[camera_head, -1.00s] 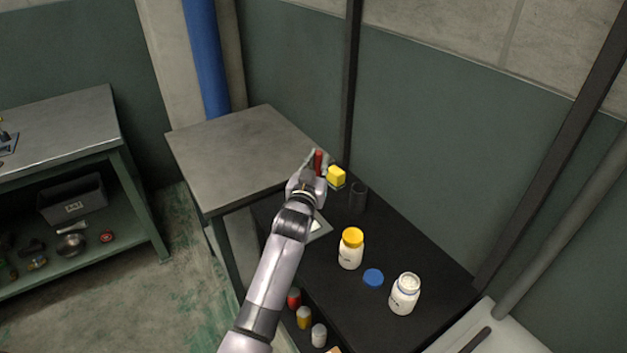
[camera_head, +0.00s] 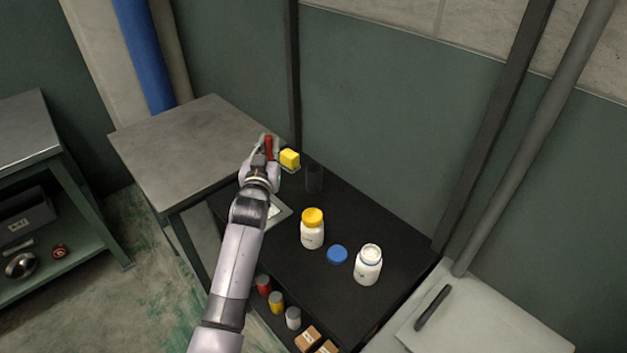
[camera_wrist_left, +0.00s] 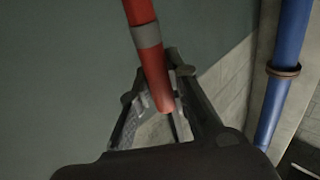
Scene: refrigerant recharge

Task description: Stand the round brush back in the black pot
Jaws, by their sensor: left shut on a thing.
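My left gripper (camera_head: 263,152) is shut on the round brush, whose red handle (camera_head: 269,147) stands up from the fingers in the head view. In the left wrist view the red handle (camera_wrist_left: 150,62) with a grey band rises between the finger pads of the gripper (camera_wrist_left: 158,88). The brush's bristles cannot be made out. The black pot (camera_head: 314,180) stands on the black table, to the right of the gripper and apart from it. My right gripper is not in view.
A yellow block (camera_head: 289,158) sits between the gripper and the pot. A yellow-capped jar (camera_head: 312,232), a blue lid (camera_head: 337,254) and an open white jar (camera_head: 368,265) stand nearer. A grey bench (camera_head: 180,145) is at left; a wall is behind.

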